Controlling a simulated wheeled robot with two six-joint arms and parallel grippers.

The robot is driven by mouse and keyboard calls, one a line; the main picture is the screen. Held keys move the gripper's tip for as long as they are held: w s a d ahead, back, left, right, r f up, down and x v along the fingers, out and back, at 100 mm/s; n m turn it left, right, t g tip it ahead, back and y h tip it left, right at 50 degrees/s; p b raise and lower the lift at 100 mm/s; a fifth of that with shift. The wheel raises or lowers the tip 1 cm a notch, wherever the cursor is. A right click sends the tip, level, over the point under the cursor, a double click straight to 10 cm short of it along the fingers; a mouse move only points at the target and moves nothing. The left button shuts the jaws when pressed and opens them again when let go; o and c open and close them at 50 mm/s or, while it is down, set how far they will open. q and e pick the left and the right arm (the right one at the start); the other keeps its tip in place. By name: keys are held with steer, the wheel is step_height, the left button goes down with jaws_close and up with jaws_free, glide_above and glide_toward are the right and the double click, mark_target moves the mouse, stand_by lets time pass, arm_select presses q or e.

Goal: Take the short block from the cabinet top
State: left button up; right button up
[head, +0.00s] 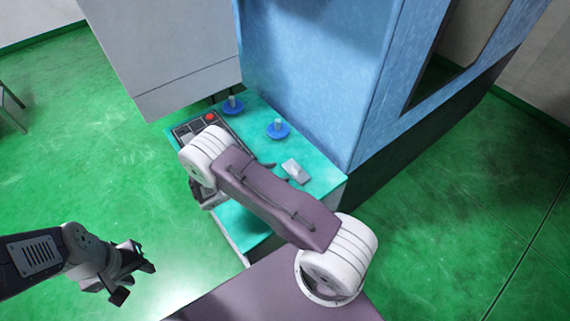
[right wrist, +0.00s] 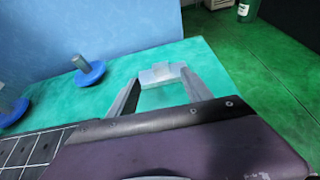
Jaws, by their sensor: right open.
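A short pale grey block (head: 296,171) lies on the teal cabinet top (head: 325,180), near its right end. In the right wrist view the block (right wrist: 163,74) shows just beyond and between the fingertips of my right gripper (right wrist: 160,86). That gripper is open and empty; whether its fingers touch the block I cannot tell. In the head view my right arm hides most of that gripper. My left gripper (head: 136,280) is open and empty, over the green floor at the lower left, far from the cabinet.
Two blue discs with upright grey pegs, one nearer (head: 277,129) and one farther (head: 233,105), stand on the cabinet top. A control panel with a red button (head: 210,117) is at its left. A tall blue machine (head: 310,70) rises directly behind. Green floor is open on both sides.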

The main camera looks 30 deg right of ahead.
mark_target(296, 167)
steer(key=shift+s+a, duration=0.15)
steer(key=shift+a, duration=0.1)
steer(key=p+x, duration=0.1)
steer(key=x, duration=0.2)
steer(key=shift+d, duration=0.2)
steer(key=shift+d+f, duration=0.2)
steer(key=shift+d, duration=0.15)
steer(key=p+x, duration=0.2)
steer(key=x, duration=0.2)
steer(key=shift+w+d+f, duration=0.1)
steer(key=shift+w+d, duration=0.1)
steer(key=shift+d, duration=0.15)
steer(key=shift+d+f, duration=0.15)
steer(key=c, duration=0.7)
jaws_close()
